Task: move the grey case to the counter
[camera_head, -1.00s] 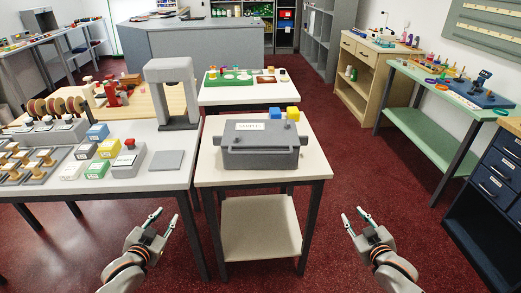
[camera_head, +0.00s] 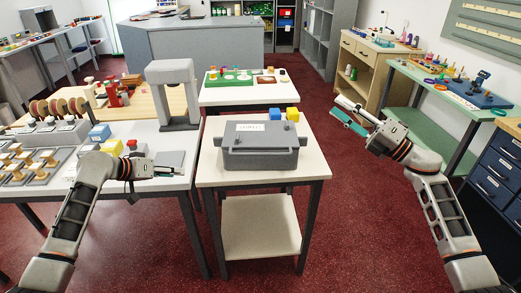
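The grey case (camera_head: 258,158) sits upright and shut on a small white-topped stand (camera_head: 306,176), with a white label on its lid and a handle bar across its front. My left gripper (camera_head: 184,164) is left of the case, over the left table, its fingers apart and empty over a flat grey plate. My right gripper (camera_head: 334,107) is right of the case, in the air beyond the stand's edge, with its fingers apart and empty. Neither gripper touches the case. A large grey counter (camera_head: 190,45) stands at the back.
Blue and yellow blocks (camera_head: 285,114) sit behind the case. A grey arch-shaped stand (camera_head: 172,72) and several small boxes are on the left table. A white table (camera_head: 240,97) with a green tray stands behind. Red floor is clear to the right.

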